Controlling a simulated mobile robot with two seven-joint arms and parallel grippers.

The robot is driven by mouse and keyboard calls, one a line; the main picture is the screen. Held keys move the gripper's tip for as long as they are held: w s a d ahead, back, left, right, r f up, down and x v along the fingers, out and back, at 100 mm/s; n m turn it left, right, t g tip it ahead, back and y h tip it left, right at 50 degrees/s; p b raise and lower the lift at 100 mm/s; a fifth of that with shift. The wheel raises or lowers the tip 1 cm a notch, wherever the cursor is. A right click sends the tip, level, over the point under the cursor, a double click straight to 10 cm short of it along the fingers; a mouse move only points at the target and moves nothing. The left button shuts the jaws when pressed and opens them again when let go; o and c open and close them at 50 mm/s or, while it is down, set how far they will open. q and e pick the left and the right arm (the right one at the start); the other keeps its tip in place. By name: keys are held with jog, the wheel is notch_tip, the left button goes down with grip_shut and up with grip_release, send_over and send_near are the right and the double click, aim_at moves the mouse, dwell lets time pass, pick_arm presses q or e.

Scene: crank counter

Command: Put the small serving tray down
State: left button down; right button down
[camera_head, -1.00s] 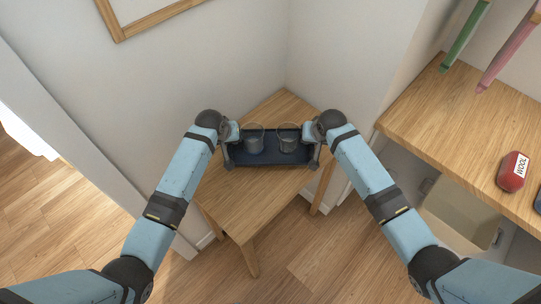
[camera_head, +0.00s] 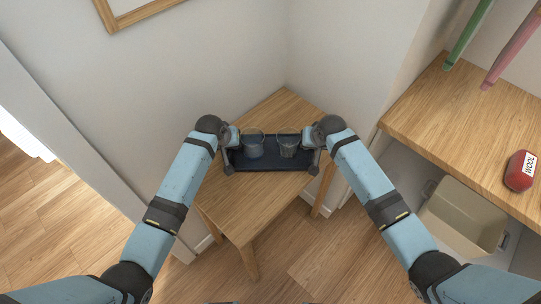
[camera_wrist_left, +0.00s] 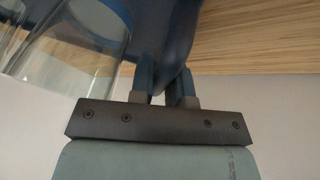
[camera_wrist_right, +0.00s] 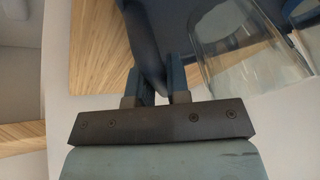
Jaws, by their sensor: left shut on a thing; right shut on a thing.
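The small serving tray (camera_head: 268,161) is dark navy and carries two clear glasses, a left glass (camera_head: 252,147) and a right glass (camera_head: 288,147). It appears level, over the small wooden table (camera_head: 245,205); I cannot tell whether its underside touches the top. My left gripper (camera_head: 231,146) is shut on the tray's left end, and my right gripper (camera_head: 314,147) on its right end. In the left wrist view the jaws (camera_wrist_left: 167,85) close on the dark tray edge beside a glass. The right wrist view shows the same grip (camera_wrist_right: 155,82).
The small table stands in a corner against pale walls, with bare wood in front of the tray. At right is a wooden counter (camera_head: 455,125) with a red WOOL item (camera_head: 520,171) and a beige bin (camera_head: 462,215) below. A picture frame (camera_head: 140,14) hangs at upper left.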

pick_arm(q)
jog(key=shift+f, duration=0.2)
pick_arm(e)
jog(key=shift+f, duration=0.2)
pick_arm(q)
jog(key=c, duration=1.1)
grip_release()
jog(key=shift+r, duration=0.1)
pick_arm(e)
jog(key=c, duration=1.1)
grip_release()
jog(key=shift+r, duration=0.1)
pick_arm(q)
jog(key=v, duration=1.2)
pick_arm(e)
jog(key=v, duration=1.2)
jog(key=shift+s, duration=0.1)
